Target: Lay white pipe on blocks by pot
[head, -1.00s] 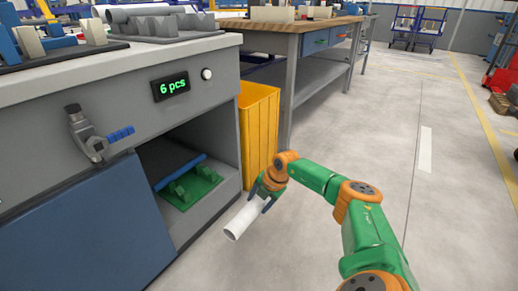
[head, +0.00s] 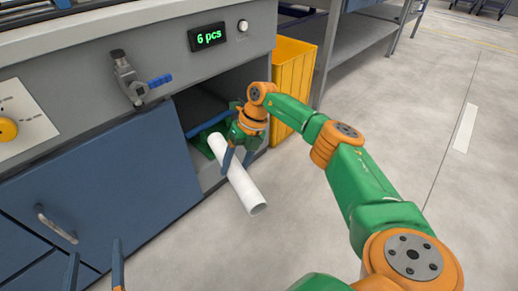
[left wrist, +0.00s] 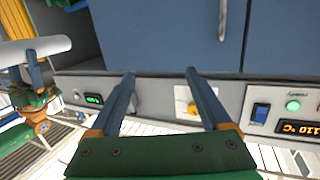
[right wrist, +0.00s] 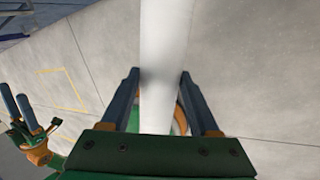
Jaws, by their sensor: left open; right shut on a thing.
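My right gripper (head: 238,160) is shut on the white pipe (head: 246,190) in front of the open cabinet bay. The pipe tilts, its near end hanging lower right over the floor; its far end is at the bay opening. In the right wrist view the pipe (right wrist: 166,45) passes between the fingers (right wrist: 159,72). Inside the bay, a green base (head: 203,146) and a blue pipe (head: 211,122) show partly, the rest hidden by my right gripper and the white pipe. My left gripper (head: 96,250) is open and empty before the blue cabinet doors. I see no pot.
The blue door (head: 120,170) and the bay's side walls bound the opening. A yellow bin (head: 293,88) stands right of the bay. A clamp with a blue handle (head: 130,80) juts from the cabinet front. The floor (head: 420,110) at right is clear.

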